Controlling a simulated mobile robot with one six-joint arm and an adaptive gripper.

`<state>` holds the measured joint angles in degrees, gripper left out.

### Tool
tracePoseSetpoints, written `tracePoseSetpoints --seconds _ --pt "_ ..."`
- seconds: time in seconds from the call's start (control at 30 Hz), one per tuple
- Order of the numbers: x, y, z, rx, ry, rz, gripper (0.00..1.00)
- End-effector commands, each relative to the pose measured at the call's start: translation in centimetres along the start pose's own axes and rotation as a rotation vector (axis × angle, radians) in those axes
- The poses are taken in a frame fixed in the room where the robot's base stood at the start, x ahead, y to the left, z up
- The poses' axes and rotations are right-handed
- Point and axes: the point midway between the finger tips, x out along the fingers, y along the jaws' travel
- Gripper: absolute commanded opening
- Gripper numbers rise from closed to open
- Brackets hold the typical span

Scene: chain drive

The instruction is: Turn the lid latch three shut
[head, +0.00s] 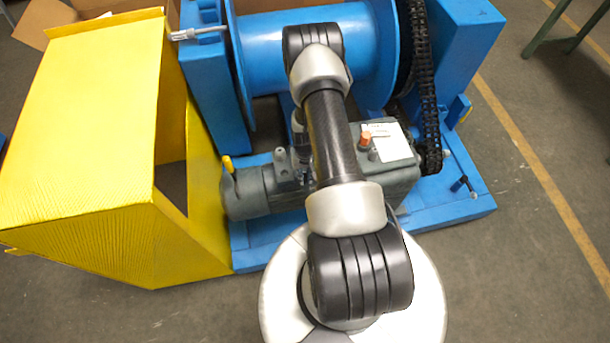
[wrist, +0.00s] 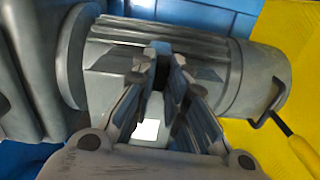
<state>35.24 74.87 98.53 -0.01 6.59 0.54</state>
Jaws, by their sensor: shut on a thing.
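My gripper (wrist: 163,60) is over the grey motor (wrist: 212,73) in the wrist view. Its two fingers are close together, shut on a small grey part at the motor's top, which I take to be a lid latch. The fingers hide most of this latch, so its angle and number cannot be read. In the head view, my arm covers much of the gripper and the latch. The grey motor (head: 258,192) lies across the blue base there. A small grey upright part (head: 280,158) stands on the motor, left of my arm.
A yellow guard (head: 85,130) stands at the left. A yellow-tipped lever (head: 227,164) sticks up at the motor's left end. A blue drum (head: 265,60) and black chain (head: 428,90) are behind. An orange cap (head: 366,138) is right of my arm. Open floor lies right.

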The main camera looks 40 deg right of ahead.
Motion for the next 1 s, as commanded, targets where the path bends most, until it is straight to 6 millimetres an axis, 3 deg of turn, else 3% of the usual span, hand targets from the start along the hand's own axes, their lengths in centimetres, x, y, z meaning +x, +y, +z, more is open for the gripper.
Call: tracePoseSetpoints --seconds 0.73,0.77,0.87,1.0 --pt "-0.03 0.04 -0.03 -0.092 0.000 0.000 0.00" --pt "-0.02 0.04 -0.03 -0.092 0.000 0.000 0.15" --pt "-0.02 0.04 -0.03 -0.091 0.000 0.000 0.21" --pt "-0.02 0.05 -0.03 -0.091 0.000 0.000 0.22"
